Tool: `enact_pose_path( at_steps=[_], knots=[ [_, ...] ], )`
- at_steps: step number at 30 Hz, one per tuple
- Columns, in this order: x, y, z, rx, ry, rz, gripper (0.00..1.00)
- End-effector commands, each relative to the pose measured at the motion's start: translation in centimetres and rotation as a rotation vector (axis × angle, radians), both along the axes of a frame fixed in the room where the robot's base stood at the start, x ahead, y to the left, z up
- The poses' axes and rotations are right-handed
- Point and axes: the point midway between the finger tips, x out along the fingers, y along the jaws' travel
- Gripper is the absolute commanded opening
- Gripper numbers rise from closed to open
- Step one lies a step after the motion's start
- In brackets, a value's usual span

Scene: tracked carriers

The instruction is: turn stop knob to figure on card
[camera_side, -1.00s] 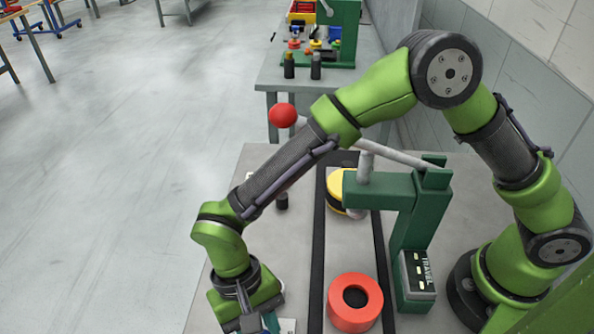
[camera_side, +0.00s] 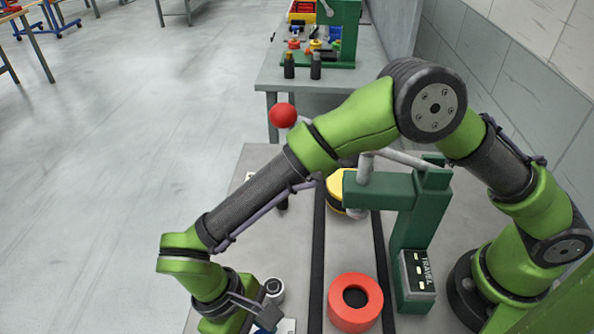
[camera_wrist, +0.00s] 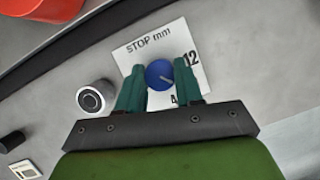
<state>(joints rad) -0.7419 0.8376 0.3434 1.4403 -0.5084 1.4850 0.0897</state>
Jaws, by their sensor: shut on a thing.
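The blue stop knob (camera_wrist: 159,74) sits on a white plate (camera_wrist: 132,58) marked "STOP mm". A pale line on the knob points to the lower right in the wrist view. The figure 12 shows at the plate's right, and a partly covered figure, seemingly 4, shows below the knob. My gripper (camera_wrist: 160,66) has its teal fingers on both sides of the knob and is shut on it. In the side view the knob and fingertips are at the bottom edge, mostly cut off. A small white card (camera_wrist: 25,168) lies at the lower left of the wrist view; its figure is unreadable.
A silver round button (camera_wrist: 91,98) stands close left of the plate. A red ring (camera_side: 355,302) lies on the dark-edged track (camera_side: 317,270). A green press (camera_side: 405,215) with a red-balled lever (camera_side: 283,116) and a "TRAVEL" box (camera_side: 417,274) stands beside it.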

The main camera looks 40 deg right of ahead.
Motion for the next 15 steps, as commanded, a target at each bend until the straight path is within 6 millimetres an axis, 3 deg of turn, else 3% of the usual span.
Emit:
enact_pose_path(
  at_steps=[15],
  knots=[
    [0.11,0.09,-0.02,0.004,-0.004,0.053,0.05]
  ],
)
